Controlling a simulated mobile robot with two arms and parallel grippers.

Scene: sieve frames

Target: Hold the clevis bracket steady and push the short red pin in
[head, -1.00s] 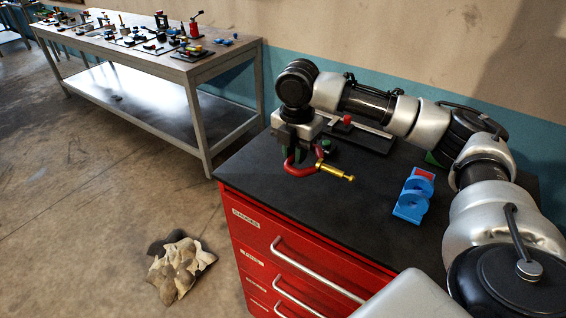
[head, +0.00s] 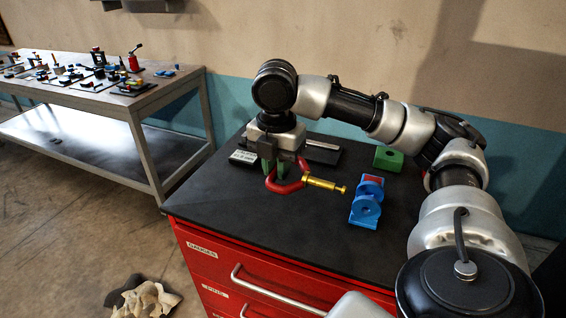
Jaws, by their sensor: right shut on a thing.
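The blue clevis bracket (head: 366,208) stands on the black top of the red cabinet, right of centre, with rounded lugs and a hole facing me. A small red part (head: 373,180) shows at its back. My right gripper (head: 283,178), with green finger pads, is shut on the red looped handle of the pin (head: 271,184). The pin's brass shaft (head: 322,184) points right, nearly level, its tip close by the bracket's left side. I cannot tell whether the tip touches it. The gripper hides part of the handle. My left gripper is not in view.
A green block (head: 388,158) with a hole lies behind the bracket. The cabinet top's front is clear. A workbench (head: 140,101) stands at left; a crumpled cloth (head: 146,298) lies on the floor.

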